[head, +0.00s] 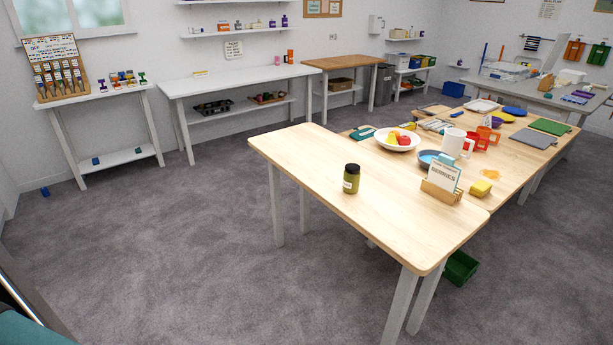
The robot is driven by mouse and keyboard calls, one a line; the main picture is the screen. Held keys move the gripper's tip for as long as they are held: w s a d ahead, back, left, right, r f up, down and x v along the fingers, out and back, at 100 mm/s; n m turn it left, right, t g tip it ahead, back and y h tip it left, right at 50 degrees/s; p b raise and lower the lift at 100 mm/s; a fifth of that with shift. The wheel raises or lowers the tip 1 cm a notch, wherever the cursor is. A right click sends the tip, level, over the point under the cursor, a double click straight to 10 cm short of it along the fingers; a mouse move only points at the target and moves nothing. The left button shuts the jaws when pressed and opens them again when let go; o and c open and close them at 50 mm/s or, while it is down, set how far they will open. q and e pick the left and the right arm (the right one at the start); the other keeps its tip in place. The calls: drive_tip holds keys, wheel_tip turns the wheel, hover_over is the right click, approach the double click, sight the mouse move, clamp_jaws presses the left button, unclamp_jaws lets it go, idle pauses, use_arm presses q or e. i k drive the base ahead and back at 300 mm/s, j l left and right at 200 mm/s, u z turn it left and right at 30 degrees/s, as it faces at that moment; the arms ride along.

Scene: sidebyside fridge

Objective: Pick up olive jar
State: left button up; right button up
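Neither of my grippers shows in the head view, so I see no gripper near the jar.
A green bin (461,268) sits under the table. Open grey carpet (190,240) lies left.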

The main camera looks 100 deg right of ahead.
sight(351, 174)
drive_tip(key=z, duration=0.45)
drive_tip(key=l+z, duration=0.1)
drive_tip(key=z, duration=0.8)
drive_tip(key=l+z, duration=0.1)
drive_tip(key=z, duration=1.3)
drive_tip(key=i+z, duration=0.1)
drive_tip(key=z, duration=0.8)
drive_tip(key=i+l, duration=0.05)
